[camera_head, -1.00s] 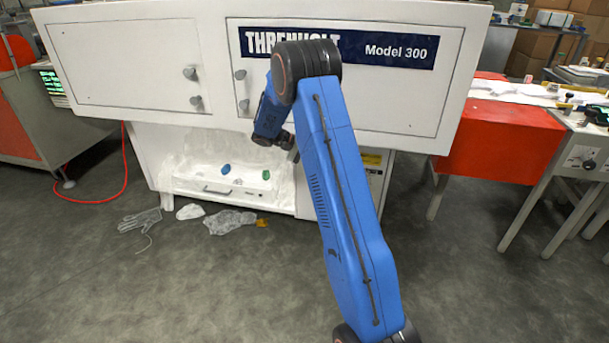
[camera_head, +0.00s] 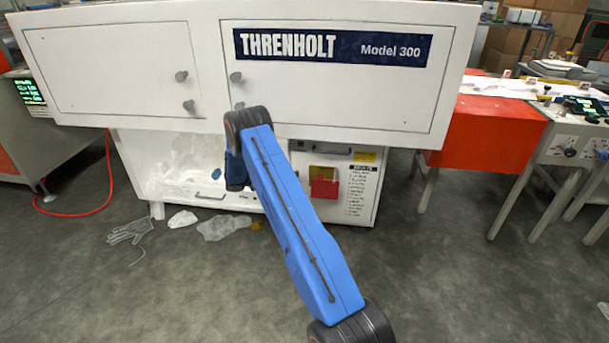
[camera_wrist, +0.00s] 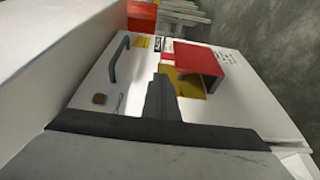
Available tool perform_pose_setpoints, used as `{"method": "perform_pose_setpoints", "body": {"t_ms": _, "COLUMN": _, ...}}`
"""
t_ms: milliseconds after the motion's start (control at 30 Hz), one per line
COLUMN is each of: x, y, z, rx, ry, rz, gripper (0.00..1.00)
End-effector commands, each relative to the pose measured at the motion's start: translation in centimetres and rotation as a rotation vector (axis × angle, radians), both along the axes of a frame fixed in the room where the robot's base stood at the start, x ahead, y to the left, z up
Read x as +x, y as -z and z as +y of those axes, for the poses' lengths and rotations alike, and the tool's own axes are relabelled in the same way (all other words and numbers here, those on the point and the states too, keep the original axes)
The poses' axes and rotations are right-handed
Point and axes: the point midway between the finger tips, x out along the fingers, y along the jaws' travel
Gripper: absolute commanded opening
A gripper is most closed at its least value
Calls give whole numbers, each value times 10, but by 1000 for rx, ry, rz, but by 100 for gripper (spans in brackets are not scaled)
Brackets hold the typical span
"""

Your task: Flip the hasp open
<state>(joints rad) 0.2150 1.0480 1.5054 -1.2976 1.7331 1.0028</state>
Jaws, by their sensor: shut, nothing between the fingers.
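My gripper (camera_wrist: 162,88) shows as dark shut fingers in the wrist view, empty, over the pale lower panel (camera_wrist: 230,105) of the machine. A small brown fitting (camera_wrist: 99,98) and a thin bright metal piece (camera_wrist: 121,103) sit on the panel to the left of the fingers. They may be the hasp, but they are too small to tell. A red cover (camera_wrist: 201,58) on a yellow plate (camera_wrist: 185,83) stands out from the panel, right of and beyond the fingers. The red cover also shows in the head view (camera_head: 323,188). There my arm hides the gripper.
A dark bar handle (camera_wrist: 119,60) stands out from the panel. The white upper cabinet (camera_head: 110,70) overhangs it, with several knobs. Loose gloves and plastic (camera_head: 224,226) lie on the floor. A red-sided table (camera_head: 490,135) stands at right. The floor in front is mostly clear.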

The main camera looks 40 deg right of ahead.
Motion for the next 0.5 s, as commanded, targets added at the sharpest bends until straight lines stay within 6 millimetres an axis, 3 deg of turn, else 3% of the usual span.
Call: {"method": "perform_pose_setpoints", "body": {"t_ms": 500, "x": 1, "y": 7, "z": -3, "rx": -14, "ry": -4, "rz": 4, "gripper": 0}}
